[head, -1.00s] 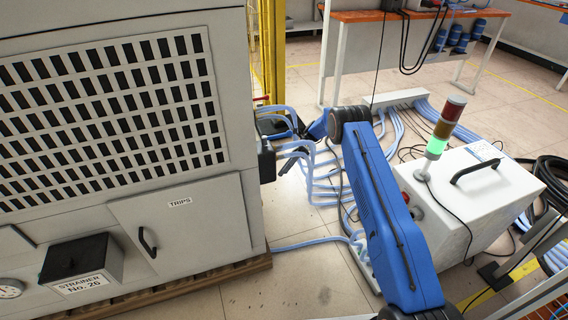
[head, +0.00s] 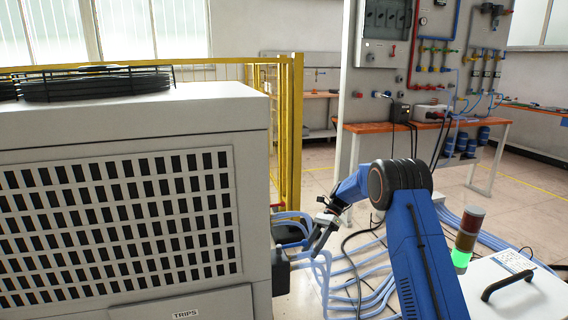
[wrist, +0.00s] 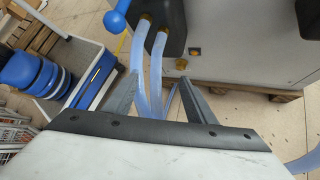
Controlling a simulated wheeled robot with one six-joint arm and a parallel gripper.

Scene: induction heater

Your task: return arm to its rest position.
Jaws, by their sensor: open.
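My blue arm rises from the bottom right of the head view and bends at a dark joint. My gripper (head: 322,238) hangs at its left end, beside the right side of the grey cabinet (head: 255,130). In the wrist view my gripper (wrist: 159,78) has its two dark fingers apart. No object is held between them. Two pale blue hoses (wrist: 156,70) show beyond the fingers, running up to a dark connector block (wrist: 160,22) on a pale housing. I cannot tell whether the fingers touch the hoses.
A white box (head: 520,290) with a black handle and a lit signal tower (head: 465,238) stands right of my arm. Pale blue hoses (head: 335,275) cover the floor between cabinet and arm. A yellow fence post (head: 291,130) and an orange-topped bench (head: 380,127) stand behind.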

